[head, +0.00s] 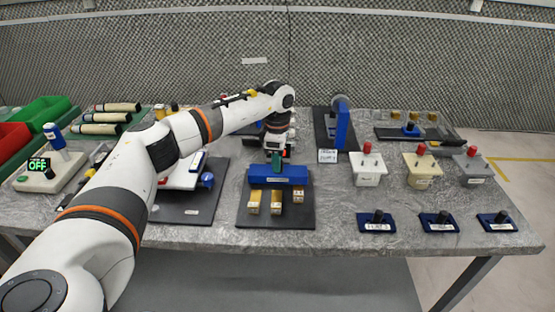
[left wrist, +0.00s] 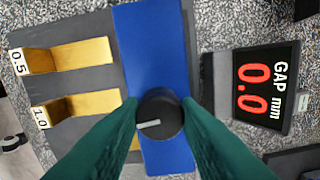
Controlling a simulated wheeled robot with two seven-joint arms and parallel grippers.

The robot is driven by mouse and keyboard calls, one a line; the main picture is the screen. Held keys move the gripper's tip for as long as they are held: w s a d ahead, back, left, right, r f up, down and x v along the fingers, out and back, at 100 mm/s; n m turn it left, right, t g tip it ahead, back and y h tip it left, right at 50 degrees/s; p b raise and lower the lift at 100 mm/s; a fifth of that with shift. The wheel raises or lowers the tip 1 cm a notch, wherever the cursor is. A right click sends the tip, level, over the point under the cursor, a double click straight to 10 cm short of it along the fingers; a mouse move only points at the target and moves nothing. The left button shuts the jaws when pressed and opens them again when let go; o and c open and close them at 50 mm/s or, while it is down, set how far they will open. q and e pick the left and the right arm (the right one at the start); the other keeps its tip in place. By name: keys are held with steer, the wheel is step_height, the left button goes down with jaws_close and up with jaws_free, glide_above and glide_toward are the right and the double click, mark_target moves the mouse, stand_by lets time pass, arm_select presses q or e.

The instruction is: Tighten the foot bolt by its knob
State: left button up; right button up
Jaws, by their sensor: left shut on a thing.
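The black round knob (left wrist: 168,104) with a pale pointer line stands on a blue bar (left wrist: 150,45), which also shows in the head view (head: 297,175). My left gripper (left wrist: 160,118) has its green fingers closed on opposite sides of the knob. In the head view my left gripper (head: 277,163) reaches down onto the bar from behind, and hides the knob there. The bolt below the knob is hidden. A display (left wrist: 264,90) beside the bar reads GAP 0.0 mm. My right gripper is not in view.
Brass gauge pieces (left wrist: 75,55) labelled 0.5 and 1.0 lie on a dark base plate (head: 275,218) beside the bar. Red-knobbed blocks (head: 368,178) and small blue knob plates (head: 377,227) stand to the right. A blue upright fixture (head: 342,125) stands behind. Grey tabletop is bare between them.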

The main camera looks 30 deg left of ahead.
arm_select(q)
steer(key=shift+w+r, duration=0.1)
steer(key=shift+r, duration=0.05)
steer(key=o, duration=1)
step_height(320, 180, up, 12)
steer(key=shift+f+b, duration=0.1)
steer(key=shift+b, duration=0.75)
steer(key=shift+f, duration=0.1)
